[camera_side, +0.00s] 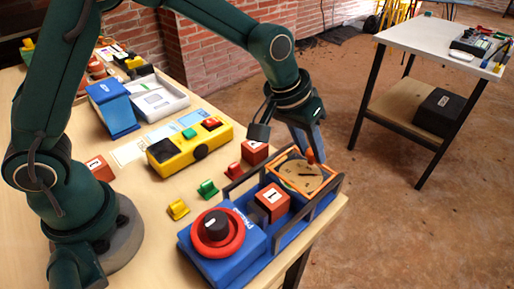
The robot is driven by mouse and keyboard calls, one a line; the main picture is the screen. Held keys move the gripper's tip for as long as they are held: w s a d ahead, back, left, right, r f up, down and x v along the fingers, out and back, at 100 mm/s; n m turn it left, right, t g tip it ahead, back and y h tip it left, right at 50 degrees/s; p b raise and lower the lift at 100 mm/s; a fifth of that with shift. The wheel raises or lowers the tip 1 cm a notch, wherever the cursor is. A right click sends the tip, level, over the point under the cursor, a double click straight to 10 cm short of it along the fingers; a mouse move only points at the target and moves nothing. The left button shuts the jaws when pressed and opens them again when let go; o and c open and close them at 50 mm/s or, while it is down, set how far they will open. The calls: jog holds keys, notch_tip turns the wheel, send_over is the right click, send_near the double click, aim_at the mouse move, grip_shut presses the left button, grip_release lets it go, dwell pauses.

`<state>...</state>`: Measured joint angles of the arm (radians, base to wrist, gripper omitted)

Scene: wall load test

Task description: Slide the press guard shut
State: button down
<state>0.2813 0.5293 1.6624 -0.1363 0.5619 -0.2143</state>
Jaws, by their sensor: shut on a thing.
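The blue press (224,252) with a red ring and a black knob stands near the table's front edge. Its dark rails (308,226) run back to the right. The press guard (297,176), an orange-edged see-through panel, sits at the far right end of the rails, apart from the red ring. A red-brown block (272,202) lies between guard and press, uncovered. My gripper (311,151) points down over the guard and is shut on its upright orange handle (311,157). The exact contact is small and partly hidden by the fingers.
A yellow box (189,149) with buttons, a red block (254,152) and small red, green and yellow pieces stand left of the rails. A blue box (112,108) and a grey tray (160,100) are farther back. A separate side table (425,40) stands at right.

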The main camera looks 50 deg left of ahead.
aim_at(288, 186)
jog(key=shift+s+d+r, duration=0.1)
jog(key=shift+s, duration=1.95)
jog(key=shift+s+d+r, duration=0.1)
jog(key=shift+s, duration=1.9)
jog(key=c, duration=0.7)
grip_release()
jog(key=shift+s+a+f, duration=0.1)
jog(key=shift+f, duration=0.1)
jog(key=shift+a, duration=0.1)
notch_tip(288, 186, up, 7)
jog(key=shift+r, duration=0.1)
